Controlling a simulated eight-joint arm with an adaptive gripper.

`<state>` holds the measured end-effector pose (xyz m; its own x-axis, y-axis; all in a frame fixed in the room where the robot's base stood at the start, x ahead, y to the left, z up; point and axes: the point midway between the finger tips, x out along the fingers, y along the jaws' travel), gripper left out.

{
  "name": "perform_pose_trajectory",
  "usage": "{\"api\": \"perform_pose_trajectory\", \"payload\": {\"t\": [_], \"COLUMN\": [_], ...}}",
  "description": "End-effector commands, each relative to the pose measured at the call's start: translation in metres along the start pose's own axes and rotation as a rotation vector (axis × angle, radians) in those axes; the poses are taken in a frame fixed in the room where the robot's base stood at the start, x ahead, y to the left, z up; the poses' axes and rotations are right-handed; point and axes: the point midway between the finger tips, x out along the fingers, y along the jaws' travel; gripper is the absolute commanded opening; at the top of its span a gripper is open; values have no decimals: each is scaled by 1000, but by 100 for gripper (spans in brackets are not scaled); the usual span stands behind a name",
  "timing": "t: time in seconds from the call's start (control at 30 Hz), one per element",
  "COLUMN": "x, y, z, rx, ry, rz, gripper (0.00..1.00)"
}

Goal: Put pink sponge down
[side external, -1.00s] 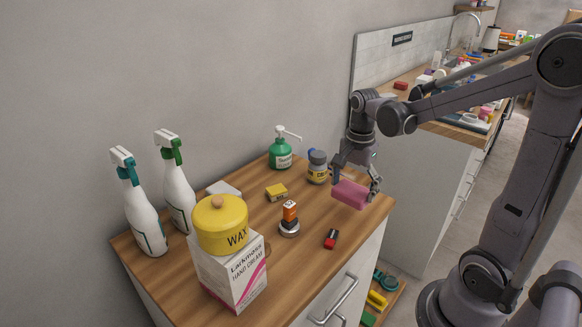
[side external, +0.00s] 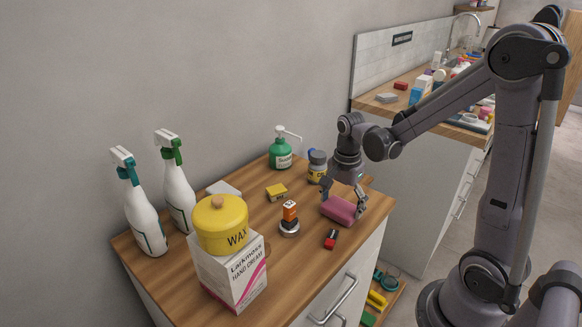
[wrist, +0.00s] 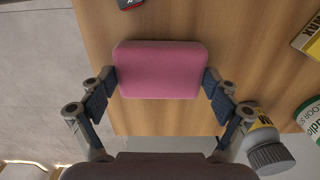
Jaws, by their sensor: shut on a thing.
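The pink sponge (side external: 339,210) is at the right part of the wooden counter top (side external: 262,222), at or just above the surface; I cannot tell whether it touches. My gripper (side external: 343,193) is above it, pointing down, with one finger at each end of the sponge. In the wrist view the sponge (wrist: 158,70) lies level between the two fingers of my gripper (wrist: 157,95), which are shut on its ends.
A small red and black item (side external: 331,239) lies just in front of the sponge. The counter's right edge is close by. A yellow box (side external: 276,192) lies farther left.

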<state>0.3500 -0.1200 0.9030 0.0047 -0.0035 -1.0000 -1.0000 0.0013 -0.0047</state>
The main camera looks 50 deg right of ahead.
Motion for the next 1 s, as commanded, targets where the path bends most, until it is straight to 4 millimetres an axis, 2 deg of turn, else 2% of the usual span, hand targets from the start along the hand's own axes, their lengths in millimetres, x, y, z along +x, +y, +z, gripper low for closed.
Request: {"api": "perform_pose_trajectory", "payload": {"t": [0.1, 0.13, 0.17, 0.63, 0.77, 1.0], "x": [3, 2, 2, -2, -14, -50], "y": [0, 0, 0, 0, 0, 0], "z": [0, 0, 0, 0, 0, 0], "rx": [0, 0, 0, 0, 0, 0], "ry": [0, 0, 0, 0, 0, 0], "rz": [0, 0, 0, 0, 0, 0], "gripper": [72, 97, 100, 100, 100, 100]}}
